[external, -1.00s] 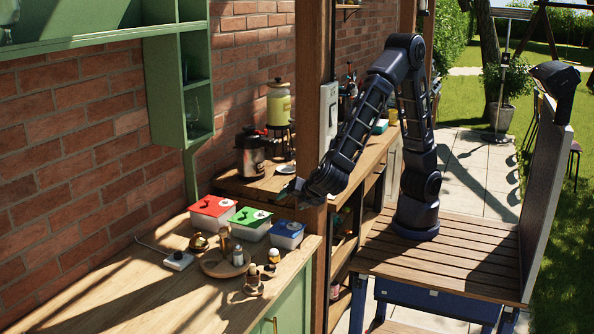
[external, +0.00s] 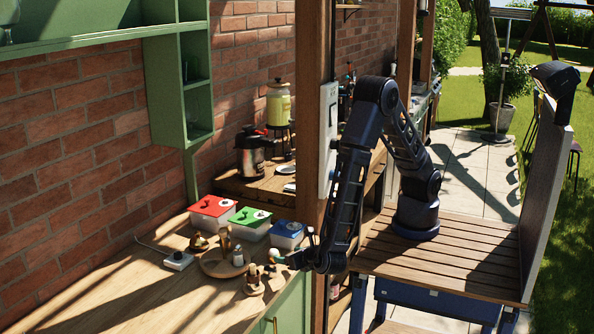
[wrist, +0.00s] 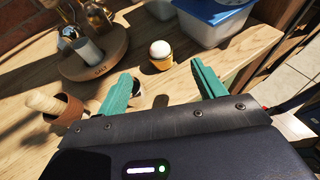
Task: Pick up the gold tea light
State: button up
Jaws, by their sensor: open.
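A small gold cup with a rounded white top (wrist: 161,62) stands upright on the wooden counter in the wrist view; it fits the gold tea light best, though the top looks egg-like. My gripper (wrist: 161,72) has its teal fingers spread, with nothing held. The gold cup is just beyond the fingertips, centred across the gap and apart from both fingers. In the external view my gripper (external: 288,260) is low at the counter's right edge, near the gold cup, which is small and partly covered there.
A round wooden board (wrist: 112,62) with shakers is left of the gold cup. A wooden mortar (wrist: 66,110) with a pestle stands beside the left finger. A blue-lidded container (wrist: 212,30) is close on the right. A wooden post (external: 311,110) rises behind my gripper.

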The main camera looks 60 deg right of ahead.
aim_at(276, 253)
jog(key=x, duration=1)
jog(key=c, duration=1.1)
